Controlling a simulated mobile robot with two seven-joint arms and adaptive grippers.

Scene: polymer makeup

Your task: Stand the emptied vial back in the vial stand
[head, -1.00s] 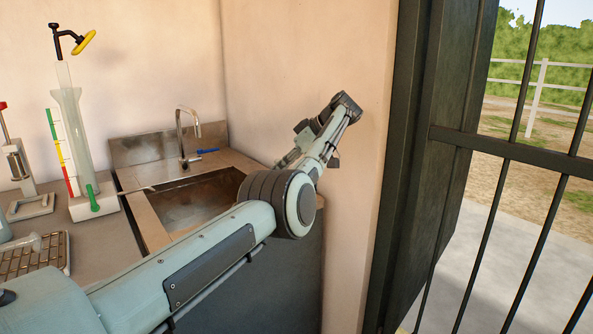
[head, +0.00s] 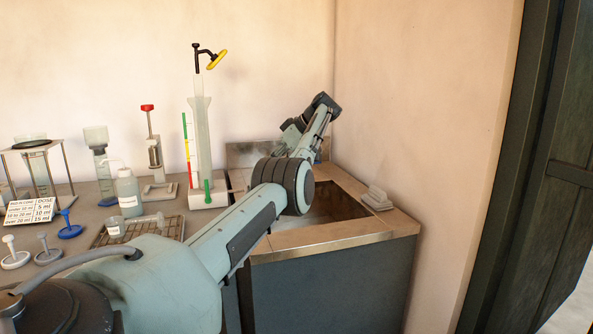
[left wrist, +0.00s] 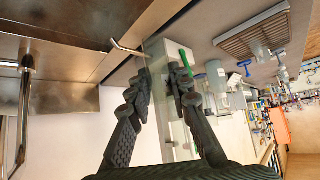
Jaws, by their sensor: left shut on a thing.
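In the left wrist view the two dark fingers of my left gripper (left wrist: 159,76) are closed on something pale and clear. I take it for the vial, but its outline blends with the tall column behind it. In the head view my left arm reaches over the sink, and its fingers are hidden behind the wrist. I cannot tell for sure which item is the vial stand. A white stand with a red top (head: 153,160) and a metal frame stand (head: 60,150) are on the bench. My right gripper is not in view.
The tall clear column (head: 203,140) with a yellow-ended arm and green valve stands left of the sink (head: 318,237). A wire rack (head: 172,230) holds a clear piece lying down. A wash bottle (head: 128,193) and a dose card (head: 30,212) are farther left. A dark door post is at right.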

